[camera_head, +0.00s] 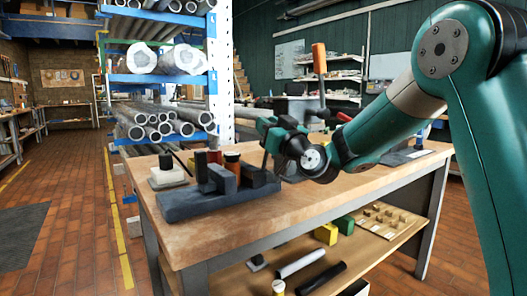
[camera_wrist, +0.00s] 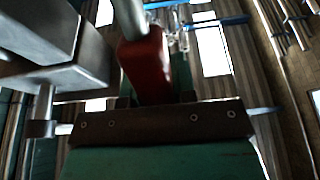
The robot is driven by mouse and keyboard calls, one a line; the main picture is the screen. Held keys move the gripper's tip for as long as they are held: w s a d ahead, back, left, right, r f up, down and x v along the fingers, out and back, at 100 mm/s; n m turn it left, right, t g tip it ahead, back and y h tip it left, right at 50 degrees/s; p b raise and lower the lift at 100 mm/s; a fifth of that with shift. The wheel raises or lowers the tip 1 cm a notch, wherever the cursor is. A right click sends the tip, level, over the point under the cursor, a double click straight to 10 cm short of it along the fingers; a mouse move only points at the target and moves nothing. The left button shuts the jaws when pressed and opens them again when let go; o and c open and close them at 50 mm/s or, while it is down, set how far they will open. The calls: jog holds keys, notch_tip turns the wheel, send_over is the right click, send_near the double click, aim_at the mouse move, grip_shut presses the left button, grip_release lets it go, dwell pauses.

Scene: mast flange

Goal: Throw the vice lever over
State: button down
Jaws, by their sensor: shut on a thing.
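The vice (camera_head: 222,180) is a group of dark blocks on a blue-grey base plate (camera_head: 190,211) at the left end of the wooden bench. My gripper (camera_head: 272,135) is beside its right end, shut on what appears to be the vice lever. A thin rod (camera_head: 264,164) runs down from the gripper toward the blocks. In the wrist view, a red grip (camera_wrist: 147,65) with a grey rod shows beyond the gripper's dark bolted bar. The jaws' contact is hidden. A grey metal block (camera_wrist: 70,50) lies close on the left.
An orange handle (camera_head: 319,58) stands upright behind my wrist; I cannot tell what it joins. A rack of metal tubes (camera_head: 165,130) stands behind the bench. The bench's front left is clear.

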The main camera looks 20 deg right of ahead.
jog(key=shift+s+d+f+t+y+b, duration=0.15)
jog(key=shift+s+f+t+b, duration=0.45)
jog(key=shift+b, duration=1.7)
jog(key=shift+s+d+f+t+y+b, duration=0.25)
jog(key=shift+s+t+b, duration=0.4)
jog(key=shift+b, duration=1.65)
jog(key=s+t+b, duration=0.1)
jog(key=b, duration=0.3)
jog(key=shift+s+d, duration=0.1)
jog(key=shift+s, duration=0.05)
jog(key=shift+r, duration=0.1)
jog(key=c, duration=0.9)
grip_release()
jog(key=shift+s, duration=0.1)
jog(key=s+d+b, duration=0.1)
jog(key=s, duration=0.3)
jog(key=s+d+b, duration=0.1)
jog(key=s, duration=0.3)
jog(key=s+d+b, duration=0.1)
jog(key=s+b, duration=0.1)
jog(key=s, duration=0.2)
jog(key=shift+s+f, duration=0.3)
jog(key=shift+f, duration=0.05)
